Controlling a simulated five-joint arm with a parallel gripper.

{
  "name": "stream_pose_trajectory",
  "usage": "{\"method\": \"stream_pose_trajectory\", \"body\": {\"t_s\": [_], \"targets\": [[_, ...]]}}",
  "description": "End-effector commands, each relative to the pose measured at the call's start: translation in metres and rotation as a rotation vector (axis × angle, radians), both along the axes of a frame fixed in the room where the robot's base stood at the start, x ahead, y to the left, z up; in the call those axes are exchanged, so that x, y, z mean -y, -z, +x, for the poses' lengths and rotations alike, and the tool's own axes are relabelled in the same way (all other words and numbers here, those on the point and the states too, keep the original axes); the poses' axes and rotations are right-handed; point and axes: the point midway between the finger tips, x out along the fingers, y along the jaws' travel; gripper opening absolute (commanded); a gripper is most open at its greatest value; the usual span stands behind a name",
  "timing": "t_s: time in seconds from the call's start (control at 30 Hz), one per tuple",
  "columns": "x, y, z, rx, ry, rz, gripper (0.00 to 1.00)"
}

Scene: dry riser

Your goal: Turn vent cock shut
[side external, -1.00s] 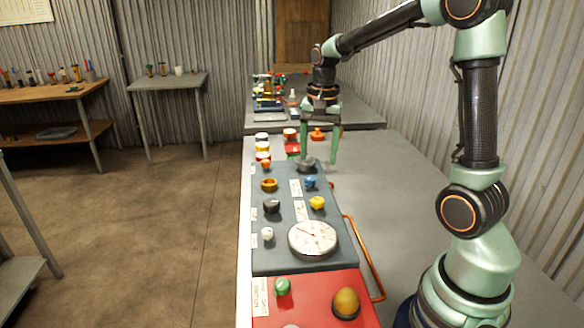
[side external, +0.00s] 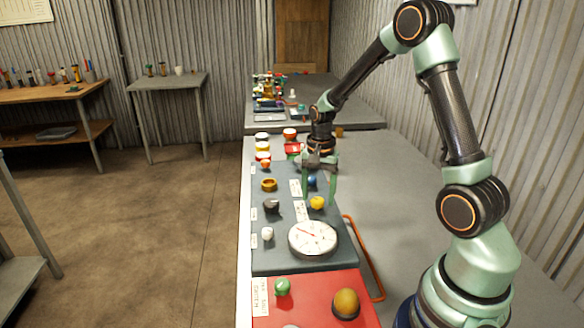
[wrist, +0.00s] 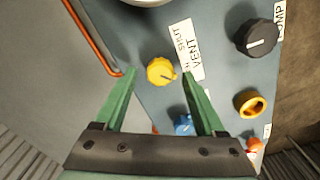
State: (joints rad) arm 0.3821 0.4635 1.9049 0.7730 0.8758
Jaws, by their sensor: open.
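The vent cock is a yellow knob (wrist: 161,71) with a small pointer tab, beside a white label (wrist: 187,51) reading VENT and SHUT. In the side view the yellow knob (side external: 317,203) sits on the grey panel (side external: 278,256), just beyond the gauge. My gripper (side external: 319,197) is open and points down over this part of the panel. In the wrist view my gripper (wrist: 159,75) has one fingertip on each side of the yellow knob, with gaps on both sides. I cannot tell how far above the knob the tips are.
A blue knob (wrist: 184,124) stands close to one finger. A black knob (wrist: 257,37) and a yellow ring knob (wrist: 252,104) are farther right. A round white gauge (side external: 313,238) is nearer the camera. A copper pipe (side external: 365,258) runs along the panel's right edge.

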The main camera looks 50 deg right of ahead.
Motion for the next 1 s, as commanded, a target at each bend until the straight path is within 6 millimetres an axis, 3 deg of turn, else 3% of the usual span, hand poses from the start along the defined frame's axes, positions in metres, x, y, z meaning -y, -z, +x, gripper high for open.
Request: {"method": "stream_pose_trajectory", "body": {"t_s": [0.37,0.57,1.0], "targets": [[-0.0001,0.0063,-0.0001,0.0,0.0,0.0,0.72],[-0.0001,0.0061,-0.0001,0.0,0.0,0.0,0.0],[-0.0001,0.0057,0.0001,0.0,-0.078,0.0,0.0]]}}
